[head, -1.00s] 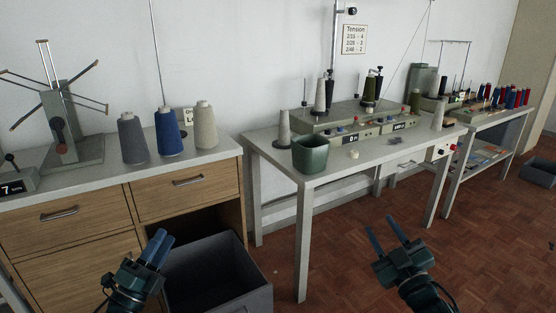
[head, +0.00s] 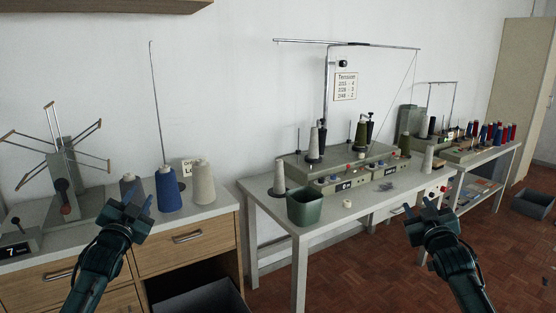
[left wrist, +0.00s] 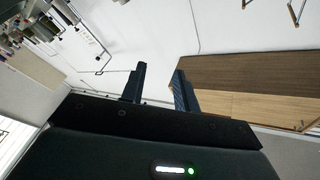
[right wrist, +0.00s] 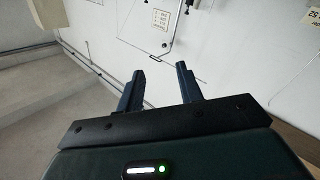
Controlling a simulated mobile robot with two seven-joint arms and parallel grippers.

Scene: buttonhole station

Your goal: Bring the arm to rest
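My left gripper (head: 138,200) is raised in front of the wooden cabinet with the thread cones. Its two blue fingers stand apart with nothing between them, as the left wrist view (left wrist: 160,78) shows. My right gripper (head: 419,208) is raised in front of the right part of the winding table. Its fingers are also apart and empty in the right wrist view (right wrist: 160,78). Both grippers point up and away from me.
A blue cone (head: 167,190) and a beige cone (head: 203,184) stand on the cabinet beside a yarn swift (head: 64,180). A green bin (head: 304,207) stands on the table (head: 273,206). A grey crate (head: 205,298) is on the floor below. The floor (head: 375,275) between the arms is clear.

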